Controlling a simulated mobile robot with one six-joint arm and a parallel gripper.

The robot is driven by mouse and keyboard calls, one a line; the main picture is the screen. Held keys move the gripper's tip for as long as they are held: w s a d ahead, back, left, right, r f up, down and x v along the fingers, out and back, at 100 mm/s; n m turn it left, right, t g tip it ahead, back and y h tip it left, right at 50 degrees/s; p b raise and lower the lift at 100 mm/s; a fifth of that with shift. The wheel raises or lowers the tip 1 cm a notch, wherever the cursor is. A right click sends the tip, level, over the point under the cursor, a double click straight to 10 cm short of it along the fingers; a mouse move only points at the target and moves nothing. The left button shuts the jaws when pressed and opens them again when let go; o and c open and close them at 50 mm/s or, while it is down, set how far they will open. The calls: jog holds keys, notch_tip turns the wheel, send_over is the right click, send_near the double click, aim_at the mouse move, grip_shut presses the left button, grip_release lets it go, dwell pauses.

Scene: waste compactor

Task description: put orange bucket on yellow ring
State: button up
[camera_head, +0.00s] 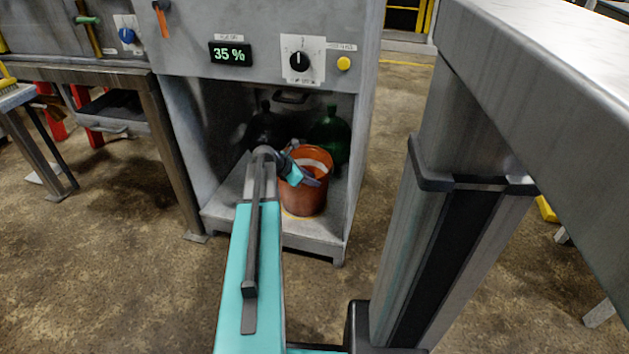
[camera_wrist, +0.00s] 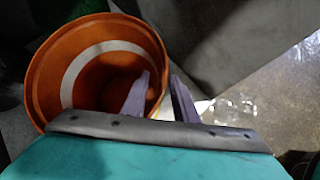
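The orange bucket (camera_head: 305,200) stands upright on the floor of the compactor's open lower bay, near its front right. In the wrist view the bucket (camera_wrist: 45,85) shows its open mouth, with a pale band inside. A thin yellow edge of the ring (camera_head: 290,214) shows at the bucket's base; the bucket hides most of it. My gripper (camera_head: 308,178) is at the bucket's mouth. In the wrist view my gripper (camera_wrist: 160,76) has one finger inside the bucket and one outside, with the right rim between them. The fingers are apart, with a visible gap around the rim.
A green bottle (camera_head: 330,135) and a dark bottle (camera_head: 265,125) stand behind the bucket in the bay. The bay's side walls and the compactor panel (camera_head: 270,45) above limit room. A metal table (camera_head: 150,100) stands to the left. The floor in front is clear.

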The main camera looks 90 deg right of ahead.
jog(key=p+v, duration=0.2)
jog(key=v, duration=0.7)
jog(key=shift+p, duration=0.3)
jog(key=shift+w, duration=0.1)
